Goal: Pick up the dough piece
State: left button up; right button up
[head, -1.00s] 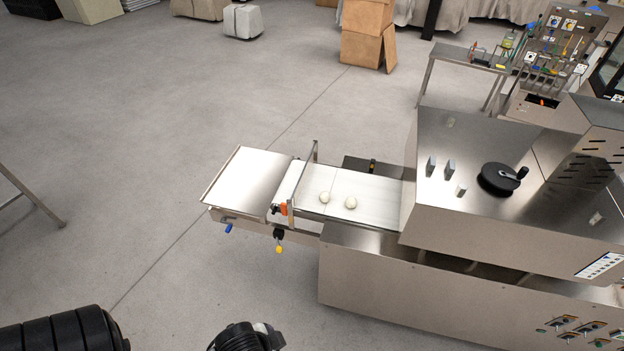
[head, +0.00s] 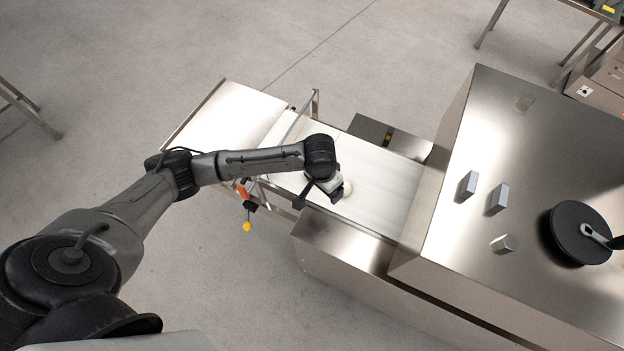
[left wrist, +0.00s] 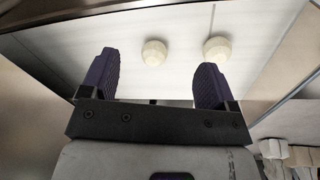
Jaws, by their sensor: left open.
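Two round, pale dough pieces lie on the white conveyor belt. In the left wrist view, one dough piece (left wrist: 154,52) shows between the fingers, beyond their tips. The other dough piece (left wrist: 217,49) shows just past the tip of the right-hand finger. My left gripper (left wrist: 157,66) has its two dark purple fingers wide apart with nothing between them. In the head view my left gripper (head: 336,192) is over the belt, and a dough piece (head: 347,188) shows partly behind it. The rest of the dough is hidden by my arm there. My right gripper is not in view.
The conveyor belt (head: 385,178) runs into a large steel machine (head: 510,170) on the right, with a black dial (head: 580,233) on top.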

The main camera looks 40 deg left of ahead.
pick_arm(q)
jog(key=w+a+n+y+b, duration=0.1)
jog(key=w+a+n+b, duration=0.25)
jog(key=w+a, duration=0.45)
jog(key=shift+g, duration=0.4)
jog(key=f, duration=0.2)
jog(key=s+a+f, duration=0.1)
jog(key=f, duration=0.1)
jog(key=s+a+f, duration=0.1)
jog(key=f, duration=0.1)
jog(key=shift+s+f, duration=0.1)
jog(key=shift+f, duration=3.15)
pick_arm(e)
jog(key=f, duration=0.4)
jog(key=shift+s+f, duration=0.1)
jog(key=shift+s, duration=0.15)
pick_arm(q)
jog(key=c, duration=1)
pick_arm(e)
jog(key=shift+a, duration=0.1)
pick_arm(q)
jog(key=shift+r, duration=0.1)
